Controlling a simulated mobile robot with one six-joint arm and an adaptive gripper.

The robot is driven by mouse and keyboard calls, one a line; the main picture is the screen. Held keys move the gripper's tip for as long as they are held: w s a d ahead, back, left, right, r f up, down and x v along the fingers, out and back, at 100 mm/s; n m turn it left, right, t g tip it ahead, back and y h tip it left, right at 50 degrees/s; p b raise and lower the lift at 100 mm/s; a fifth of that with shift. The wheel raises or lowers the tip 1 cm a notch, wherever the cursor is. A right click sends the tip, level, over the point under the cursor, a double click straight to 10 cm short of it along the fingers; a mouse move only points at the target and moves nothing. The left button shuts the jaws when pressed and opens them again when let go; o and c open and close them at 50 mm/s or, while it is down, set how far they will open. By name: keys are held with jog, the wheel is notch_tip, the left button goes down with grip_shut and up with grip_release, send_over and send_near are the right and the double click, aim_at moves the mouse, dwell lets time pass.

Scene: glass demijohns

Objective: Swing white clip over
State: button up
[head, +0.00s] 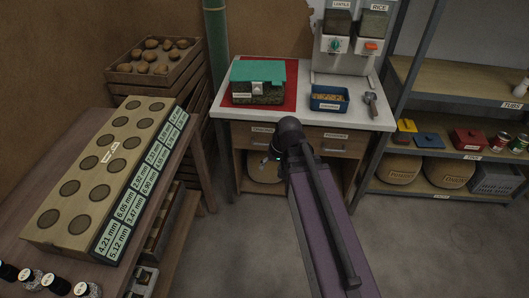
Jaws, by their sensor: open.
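A box with a green lid (262,71) and a dark speckled body (270,98) stands on a red mat (290,97) on the white-topped counter. The lid looks down on the box. A small pale plate, which looks like the white clip (258,85), is at the box's front, at the lid's lower edge. It is too small to tell whether it is fastened. My arm reaches up in front of the counter, its dark joint near the counter's front edge.
A blue tray (330,99) and a small grey tool (371,104) lie right of the box. Dispensers (351,45) stand behind. A wooden block with round holes (105,170) is on the left table. Shelves (450,80) stand at right. Floor at lower right is clear.

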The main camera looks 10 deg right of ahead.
jog(key=s+h, duration=0.1)
jog(key=s+d+g, duration=0.1)
jog(key=s, duration=0.1)
jog(key=s+d+h, duration=0.1)
jog(key=s, duration=0.1)
jog(key=shift+s+d+f+n+h, duration=0.15)
jog(key=shift+s+f+n+h, duration=0.1)
jog(key=shift+f+n+h, duration=0.05)
jog(key=shift+c, duration=1.1)
